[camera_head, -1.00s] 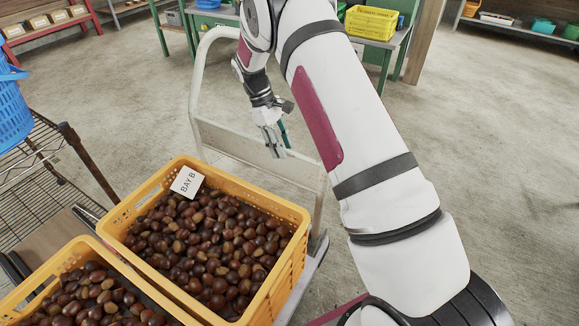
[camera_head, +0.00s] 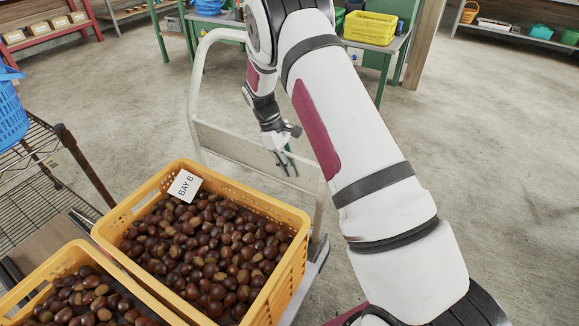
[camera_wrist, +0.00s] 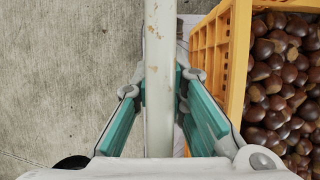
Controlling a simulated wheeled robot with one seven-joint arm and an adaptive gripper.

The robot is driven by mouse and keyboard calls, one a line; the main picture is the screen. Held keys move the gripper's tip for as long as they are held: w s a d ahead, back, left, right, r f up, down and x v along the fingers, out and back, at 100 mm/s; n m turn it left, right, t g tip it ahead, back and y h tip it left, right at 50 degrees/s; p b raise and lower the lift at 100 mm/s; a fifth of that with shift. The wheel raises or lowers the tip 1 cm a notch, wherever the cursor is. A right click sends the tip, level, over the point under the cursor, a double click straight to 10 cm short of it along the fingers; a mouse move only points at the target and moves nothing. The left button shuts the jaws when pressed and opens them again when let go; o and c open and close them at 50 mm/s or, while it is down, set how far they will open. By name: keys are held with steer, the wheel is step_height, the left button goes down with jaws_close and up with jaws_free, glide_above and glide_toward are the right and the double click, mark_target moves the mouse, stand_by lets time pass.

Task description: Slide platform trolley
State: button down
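The platform trolley has a pale tubular handle frame (camera_head: 195,92) with a crossbar panel (camera_head: 225,142). Its grey deck (camera_head: 312,275) shows beside the yellow crate labelled BAY B (camera_head: 282,215), full of chestnuts and standing on it. My gripper (camera_head: 286,168) points down at the crossbar. In the wrist view, a worn pale bar (camera_wrist: 159,50) runs between the two teal fingers of my gripper (camera_wrist: 162,78). The fingers stand apart on either side of the bar, and I see no clear grip on it. The bar hides part of the fingertips.
A second chestnut crate (camera_head: 25,300) is at the lower left, beside a wire rack (camera_head: 40,175) with a blue basket (camera_head: 10,115). A green-legged bench (camera_head: 385,50) with a yellow crate (camera_head: 370,27) stands behind. Concrete floor is open to the right and behind the handle.

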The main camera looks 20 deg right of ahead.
steer(key=s+a+p, duration=0.3)
steer(key=s+a, duration=0.5)
steer(key=a, duration=0.3)
steer(key=s+a+p, duration=0.3)
steer(key=s+a, duration=0.5)
steer(key=a, duration=0.3)
steer(key=shift+p, duration=0.3)
steer(key=shift+w+d, duration=0.1)
steer(key=c, duration=1.6)
jaws_free()
steer(key=shift+r, duration=0.1)
steer(key=v, duration=1.2)
